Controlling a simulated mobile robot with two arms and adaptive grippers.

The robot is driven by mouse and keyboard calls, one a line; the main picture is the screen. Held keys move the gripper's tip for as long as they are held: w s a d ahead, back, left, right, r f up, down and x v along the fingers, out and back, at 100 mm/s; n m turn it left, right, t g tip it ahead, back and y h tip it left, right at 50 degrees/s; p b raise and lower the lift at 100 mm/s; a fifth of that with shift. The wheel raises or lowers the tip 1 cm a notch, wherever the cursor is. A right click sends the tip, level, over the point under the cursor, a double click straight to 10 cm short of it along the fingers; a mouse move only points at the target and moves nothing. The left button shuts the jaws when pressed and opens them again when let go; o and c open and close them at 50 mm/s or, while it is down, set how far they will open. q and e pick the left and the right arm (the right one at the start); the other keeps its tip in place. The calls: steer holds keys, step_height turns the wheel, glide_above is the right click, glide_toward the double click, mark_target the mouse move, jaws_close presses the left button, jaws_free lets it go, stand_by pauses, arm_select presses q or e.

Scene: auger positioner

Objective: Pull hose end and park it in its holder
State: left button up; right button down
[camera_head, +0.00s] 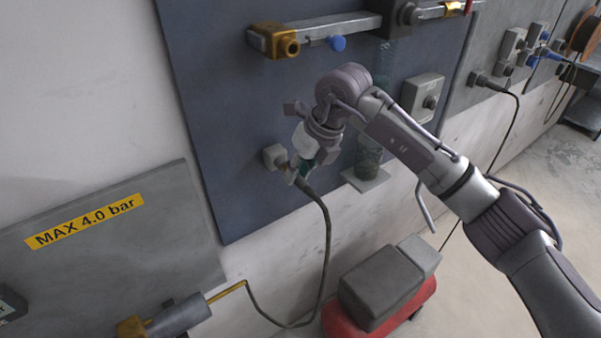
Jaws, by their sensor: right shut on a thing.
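The black hose (327,245) hangs in a loop from its upper end at the wall panel down to the cylinder fitting at the lower left. My right gripper (301,172) is at the hose's upper end, beside a small grey block (275,157) on the dark blue panel. It is shut on the hose end (298,176), which is partly hidden by the fingers. I cannot tell whether the hose end is apart from the block. A brass fitting (283,43) with an opening sits higher on the panel. My left gripper is not in view.
A grey cylinder (180,318) with brass ends is at the lower left under a yellow "MAX 4.0 bar" label (84,221). A red compressor (375,310) with a grey top stands on the floor below. A transparent green tube (368,155) and a grey switch box (422,97) are behind my right arm.

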steer(key=shift+w+a, duration=0.4)
steer(key=shift+w, duration=0.15)
steer(key=c, duration=1)
jaws_free()
steer(key=shift+o, duration=0.2)
steer(key=shift+r, duration=0.1)
steer(key=v, duration=0.7)
steer(key=shift+r, duration=0.15)
